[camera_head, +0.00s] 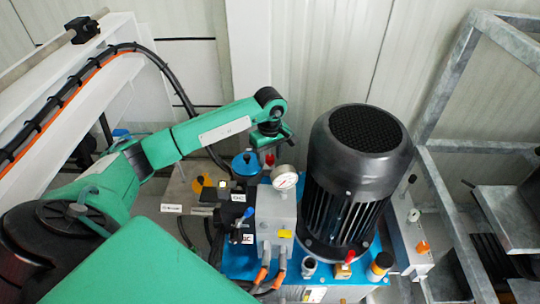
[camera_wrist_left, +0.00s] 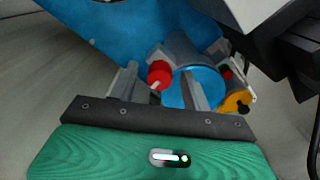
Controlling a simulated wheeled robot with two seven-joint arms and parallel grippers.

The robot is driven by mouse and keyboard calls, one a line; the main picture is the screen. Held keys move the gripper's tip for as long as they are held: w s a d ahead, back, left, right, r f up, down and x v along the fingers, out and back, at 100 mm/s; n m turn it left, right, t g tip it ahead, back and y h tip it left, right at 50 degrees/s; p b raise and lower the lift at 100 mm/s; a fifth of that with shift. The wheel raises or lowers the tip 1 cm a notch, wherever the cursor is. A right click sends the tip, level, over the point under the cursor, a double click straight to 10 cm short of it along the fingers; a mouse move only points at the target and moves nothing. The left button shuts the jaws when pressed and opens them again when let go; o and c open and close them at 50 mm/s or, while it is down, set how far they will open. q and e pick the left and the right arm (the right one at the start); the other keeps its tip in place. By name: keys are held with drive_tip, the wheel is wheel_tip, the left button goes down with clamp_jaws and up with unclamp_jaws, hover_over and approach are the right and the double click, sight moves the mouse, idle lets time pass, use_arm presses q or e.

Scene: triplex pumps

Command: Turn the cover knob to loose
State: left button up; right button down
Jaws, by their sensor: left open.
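My left gripper (camera_head: 268,142) is above the pump unit, by a blue round cap (camera_head: 246,164) and a small red knob (camera_head: 269,159). In the left wrist view, the fingers of my left gripper (camera_wrist_left: 160,88) are apart with nothing held between them. A red knob (camera_wrist_left: 160,74) shows between the fingers, and a blue round part (camera_wrist_left: 208,88) is behind the right finger. I cannot tell whether the fingers touch either. Which part is the cover knob is not clear. My right gripper is out of view.
A large black motor (camera_head: 355,175) stands right of the gripper. A pressure gauge (camera_head: 284,178) rises from a grey block (camera_head: 275,215) in front. A yellow-orange knob (camera_wrist_left: 237,101) is close to the right finger. A grey metal frame (camera_head: 440,150) stands at the right.

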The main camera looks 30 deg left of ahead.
use_arm(q)
drive_tip(key=c, duration=1)
